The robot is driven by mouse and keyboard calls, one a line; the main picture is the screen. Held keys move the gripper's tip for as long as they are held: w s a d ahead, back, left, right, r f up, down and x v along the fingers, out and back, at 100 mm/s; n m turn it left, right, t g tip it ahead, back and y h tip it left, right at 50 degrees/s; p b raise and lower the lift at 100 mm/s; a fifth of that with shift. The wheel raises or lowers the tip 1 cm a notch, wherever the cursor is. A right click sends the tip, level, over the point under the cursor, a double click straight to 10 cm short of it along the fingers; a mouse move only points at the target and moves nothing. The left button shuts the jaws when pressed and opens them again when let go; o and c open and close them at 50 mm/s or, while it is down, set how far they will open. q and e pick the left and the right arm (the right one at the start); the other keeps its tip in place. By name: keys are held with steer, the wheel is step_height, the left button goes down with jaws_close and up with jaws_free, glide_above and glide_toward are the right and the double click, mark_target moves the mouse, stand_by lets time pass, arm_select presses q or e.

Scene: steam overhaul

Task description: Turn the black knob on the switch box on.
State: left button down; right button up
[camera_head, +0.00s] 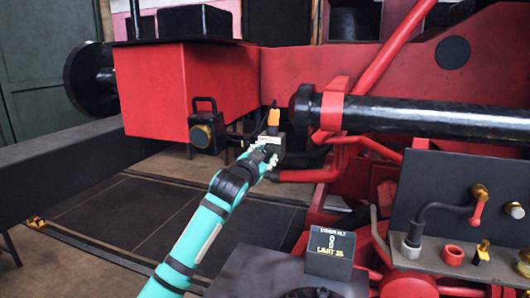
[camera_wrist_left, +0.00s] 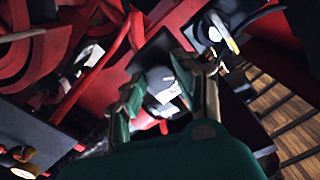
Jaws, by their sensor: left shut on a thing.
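A small grey switch box (camera_head: 270,138) with an orange part (camera_head: 273,117) on top stands among the red machinery, at the middle of the head view. My left arm reaches up to it. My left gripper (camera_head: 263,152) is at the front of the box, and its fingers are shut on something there. In the left wrist view, a grey rounded piece with a pale patch (camera_wrist_left: 160,84) lies between the two fingers. It seems to be the black knob, but the fingers mostly cover it, and its turned position cannot be told. My right gripper is not in view.
A thick black pipe (camera_head: 420,115) runs to the right of the box, and a red block (camera_head: 185,90) is at left. A grey panel (camera_head: 470,200) with levers and brass fittings stands at right. A black sign block (camera_head: 330,254) sits in front.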

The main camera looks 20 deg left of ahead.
arm_select(q)
steer(key=m+p, duration=0.2)
steer(key=m, duration=0.3)
steer(key=shift+r, duration=0.15)
steer(key=m+p, duration=0.1)
steer(key=m, duration=0.1)
steer(key=shift+m, duration=1.8)
steer(key=c, duration=0.9)
jaws_free()
steer(key=shift+c, duration=0.2)
steer(key=shift+s, duration=0.15)
steer(key=s, duration=1.1)
steer(key=shift+s+a, duration=0.2)
steer(key=shift+s, duration=0.1)
